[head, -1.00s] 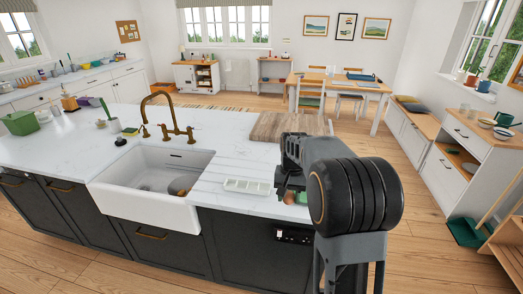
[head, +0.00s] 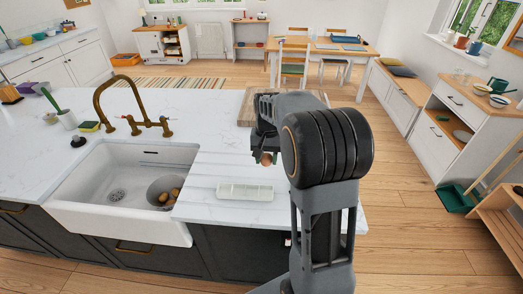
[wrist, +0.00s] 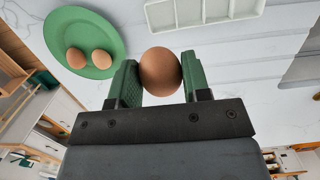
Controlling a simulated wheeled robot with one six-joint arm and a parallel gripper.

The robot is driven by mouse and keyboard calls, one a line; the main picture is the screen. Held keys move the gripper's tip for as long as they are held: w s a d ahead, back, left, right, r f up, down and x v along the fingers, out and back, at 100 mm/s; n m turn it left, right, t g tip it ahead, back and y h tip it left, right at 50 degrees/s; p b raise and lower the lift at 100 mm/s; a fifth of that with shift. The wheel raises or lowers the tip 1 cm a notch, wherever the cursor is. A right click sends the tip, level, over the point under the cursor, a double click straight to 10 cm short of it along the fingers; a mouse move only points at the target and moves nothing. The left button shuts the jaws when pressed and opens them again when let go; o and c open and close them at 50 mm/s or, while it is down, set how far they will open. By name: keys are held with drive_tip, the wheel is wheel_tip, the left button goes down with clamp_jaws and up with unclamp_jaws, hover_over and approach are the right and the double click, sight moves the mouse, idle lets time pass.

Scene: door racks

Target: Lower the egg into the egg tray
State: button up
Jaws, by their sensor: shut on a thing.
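A brown egg (wrist: 160,71) is held between the green fingertips of my gripper (wrist: 159,80) in the wrist view. In the head view the egg (head: 266,159) shows under my gripper (head: 265,145), above the counter and behind the tray. The white egg tray (head: 245,191) lies on the counter right of the sink. Its compartments look empty. In the wrist view the tray (wrist: 203,10) is partly cut off at the top edge, apart from the egg.
A green plate (wrist: 62,45) with two brown eggs (wrist: 89,59) shows in the wrist view; my arm hides it in the head view. The sink (head: 125,195) holds a pot with round brown things (head: 165,192). A wooden board (head: 250,105) lies behind my gripper. Counter around the tray is clear.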

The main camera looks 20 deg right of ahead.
drive_tip(key=b, duration=0.8)
hover_over(266, 195)
wheel_tip(266, 195, down, 10)
drive_tip(key=r, duration=0.1)
drive_tip(key=shift+f, duration=0.4)
drive_tip(key=shift+f, duration=0.15)
drive_tip(key=shift+f+b, duration=0.4)
drive_tip(key=shift+f, duration=0.2)
drive_tip(key=shift+f+b, duration=1.1)
drive_tip(key=shift+f, duration=0.6)
idle(0.7)
drive_tip(key=o, duration=0.7)
